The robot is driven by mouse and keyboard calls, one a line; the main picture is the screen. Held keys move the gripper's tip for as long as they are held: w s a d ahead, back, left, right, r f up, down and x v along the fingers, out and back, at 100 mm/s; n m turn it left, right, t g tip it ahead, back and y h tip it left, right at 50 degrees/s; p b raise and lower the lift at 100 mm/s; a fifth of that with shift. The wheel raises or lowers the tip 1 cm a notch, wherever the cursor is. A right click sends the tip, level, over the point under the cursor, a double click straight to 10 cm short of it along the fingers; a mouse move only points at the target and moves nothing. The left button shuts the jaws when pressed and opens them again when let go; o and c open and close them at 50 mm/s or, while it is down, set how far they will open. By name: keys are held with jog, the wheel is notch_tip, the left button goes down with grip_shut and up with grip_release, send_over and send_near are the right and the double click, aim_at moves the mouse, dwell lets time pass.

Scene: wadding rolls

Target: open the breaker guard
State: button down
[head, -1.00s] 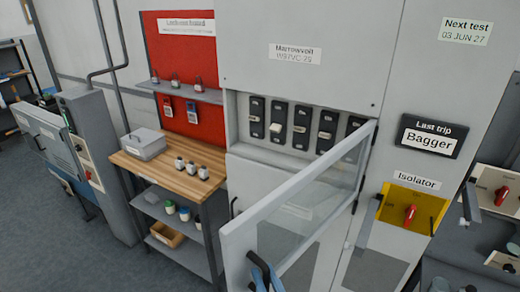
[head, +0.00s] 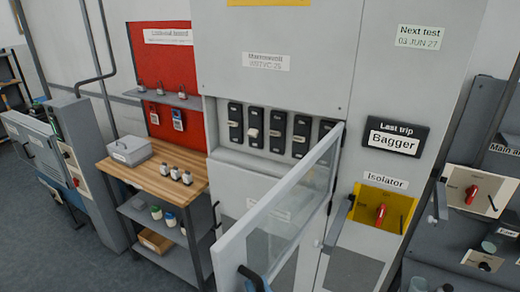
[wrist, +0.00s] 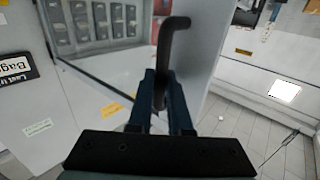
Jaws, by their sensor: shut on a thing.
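The breaker guard (head: 288,186) is a clear panel in a pale grey frame, hinged at its right side on the cabinet. It stands swung well out from the row of breakers (head: 276,132), which is uncovered. In the wrist view, the guard's dark bent handle (wrist: 174,42) sits between the blue fingers of my gripper (wrist: 161,88), which is shut on it. In the head view only a bit of my gripper (head: 252,277) shows at the bottom edge, by the guard's free end. The breakers also show through the wrist view (wrist: 98,20).
A yellow isolator plate with a red switch (head: 381,213) is just right of the guard's hinge. A wooden-topped bench (head: 150,180) with a grey box (head: 130,151) and small items stands to the left.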

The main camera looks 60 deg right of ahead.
jog(key=shift+d, duration=0.1)
jog(key=c, duration=0.8)
grip_release()
jog(key=shift+c, duration=0.2)
jog(key=shift+s, duration=0.1)
jog(key=b+v, duration=0.3)
jog(key=v, duration=1)
jog(key=shift+b, duration=0.3)
